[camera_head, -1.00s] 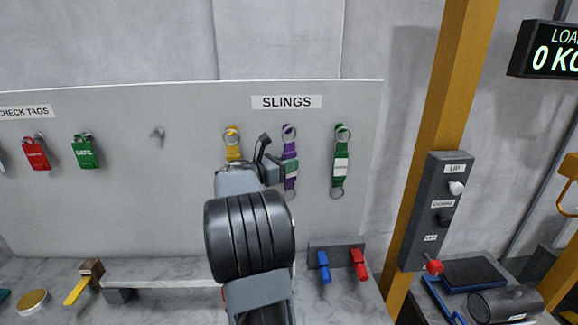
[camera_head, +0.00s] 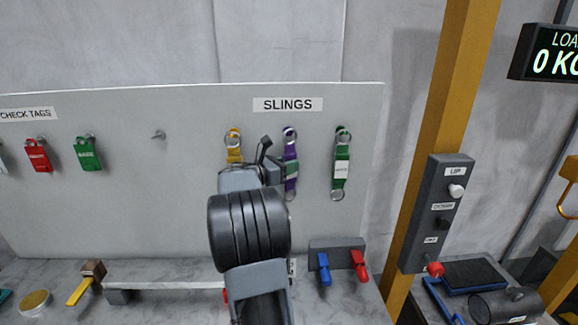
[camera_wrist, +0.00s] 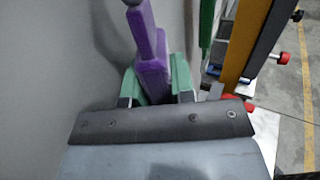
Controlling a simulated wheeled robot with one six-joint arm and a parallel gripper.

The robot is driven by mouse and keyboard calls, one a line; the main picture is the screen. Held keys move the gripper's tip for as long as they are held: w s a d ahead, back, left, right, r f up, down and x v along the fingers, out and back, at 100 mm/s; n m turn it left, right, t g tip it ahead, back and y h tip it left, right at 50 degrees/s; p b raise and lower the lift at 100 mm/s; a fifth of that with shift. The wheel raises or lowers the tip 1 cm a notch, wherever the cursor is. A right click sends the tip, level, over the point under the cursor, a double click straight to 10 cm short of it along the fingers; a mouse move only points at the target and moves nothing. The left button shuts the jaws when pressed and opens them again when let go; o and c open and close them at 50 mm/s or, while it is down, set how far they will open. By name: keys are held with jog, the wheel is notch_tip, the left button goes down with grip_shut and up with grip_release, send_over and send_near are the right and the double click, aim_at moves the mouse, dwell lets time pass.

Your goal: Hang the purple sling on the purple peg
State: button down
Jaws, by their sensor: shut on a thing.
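The purple sling (camera_head: 291,152) hangs upright against the grey board under the SLINGS label, with a metal ring at its top and bottom. The top ring is at the peg position; the purple peg cannot be told apart from the sling, so I cannot tell whether the ring is around it. My gripper (camera_head: 279,170) is at the middle of the sling, partly hidden by my own arm. In the wrist view the purple sling (camera_wrist: 150,45) stands between the green finger pads of my gripper (camera_wrist: 155,88), which is shut on it.
A yellow sling (camera_head: 233,153) hangs close to the left and a green sling (camera_head: 341,170) to the right. An empty peg (camera_head: 159,135) and red (camera_head: 38,156) and green tags (camera_head: 88,155) are further left. A yellow post (camera_head: 440,100) with a control box (camera_head: 437,213) stands at right.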

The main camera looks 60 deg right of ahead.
jog(key=c, duration=0.9)
grip_release()
jog(key=shift+w+a+f, duration=0.1)
jog(key=shift+w+a, duration=0.15)
jog(key=shift+a, duration=0.2)
jog(key=b+v, duration=0.3)
jog(key=v, duration=1)
